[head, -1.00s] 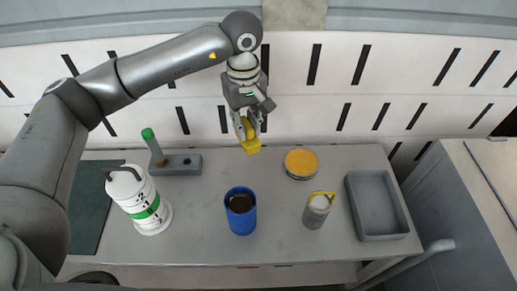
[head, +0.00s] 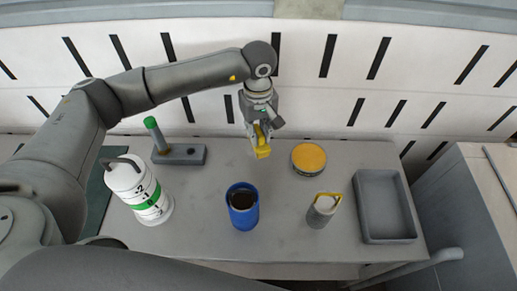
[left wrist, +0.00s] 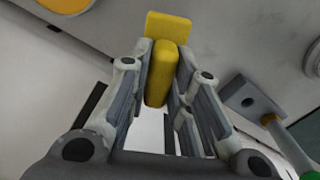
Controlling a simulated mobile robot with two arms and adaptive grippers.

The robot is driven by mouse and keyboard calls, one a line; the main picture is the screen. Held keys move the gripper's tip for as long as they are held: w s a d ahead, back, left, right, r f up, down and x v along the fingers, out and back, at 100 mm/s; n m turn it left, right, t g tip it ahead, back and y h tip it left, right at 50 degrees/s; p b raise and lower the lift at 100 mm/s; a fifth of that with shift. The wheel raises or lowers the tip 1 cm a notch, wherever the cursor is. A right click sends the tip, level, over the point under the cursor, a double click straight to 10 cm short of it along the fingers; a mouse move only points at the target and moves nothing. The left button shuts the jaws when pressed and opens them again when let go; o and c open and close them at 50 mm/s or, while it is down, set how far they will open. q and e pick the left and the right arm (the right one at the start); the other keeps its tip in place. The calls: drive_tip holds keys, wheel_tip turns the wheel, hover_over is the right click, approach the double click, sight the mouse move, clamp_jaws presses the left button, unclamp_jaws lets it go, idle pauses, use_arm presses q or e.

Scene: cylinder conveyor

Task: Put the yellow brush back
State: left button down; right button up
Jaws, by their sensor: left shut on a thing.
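My left gripper (head: 258,134) is shut on the yellow brush (head: 263,151). It holds the brush above the back part of the table, behind the blue cup. In the left wrist view the brush (left wrist: 160,75) sits between the two fingers, with a wider block at its far end. A grey block (head: 182,155) with a green-topped brush (head: 154,135) upright in it stands to the left on the table. The block also shows in the left wrist view (left wrist: 243,98), with a free hole in its top. My right gripper is not in view.
A blue cup (head: 242,219) with dark contents stands in front. A white canister (head: 135,187) with a green band stands left. To the right are a round yellow-topped tin (head: 308,158), a grey cup with a yellow handle (head: 321,211) and an empty grey tray (head: 367,212).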

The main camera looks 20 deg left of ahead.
sight(258, 147)
use_arm(q)
wheel_tip(258, 147, down, 2)
drive_tip(key=shift+f, duration=0.15)
wheel_tip(258, 147, down, 4)
drive_tip(key=shift+f+p, duration=0.1)
drive_tip(key=shift+p, duration=0.45)
drive_tip(key=c, duration=1.8)
unclamp_jaws()
drive_tip(key=shift+f, duration=0.15)
drive_tip(key=o, duration=0.5)
